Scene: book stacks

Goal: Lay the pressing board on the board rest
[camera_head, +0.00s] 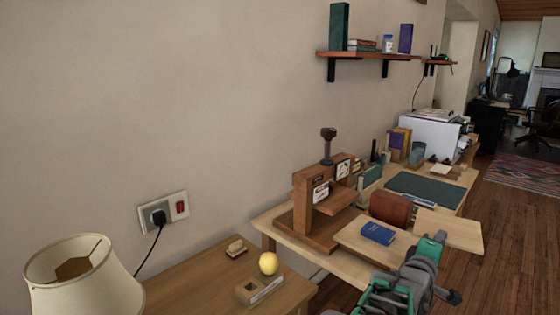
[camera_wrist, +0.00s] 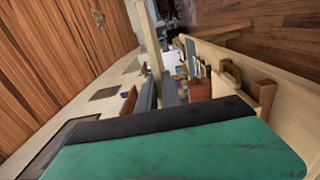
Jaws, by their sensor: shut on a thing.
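The pressing board (camera_head: 455,229) is a flat pale wooden panel at the right front of the workbench in the head view. In the wrist view the board (camera_wrist: 151,35) shows edge-on as a narrow pale strip. My gripper (camera_wrist: 163,90) is shut on its near edge, with dark fingers on both sides. In the head view my gripper (camera_head: 432,243) is at the board's front edge, partly hidden by my wrist. I cannot tell which thing is the board rest. A wooden press (camera_head: 310,212) stands left of the board.
A blue book (camera_head: 377,233) lies on a pale wooden slab (camera_head: 352,240). A brown leather-looking object (camera_head: 390,208) stands behind it. A dark green mat (camera_head: 425,190) lies farther back. A side table (camera_head: 205,285) holds a yellow ball (camera_head: 268,263). Open floor (camera_head: 510,225) lies right.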

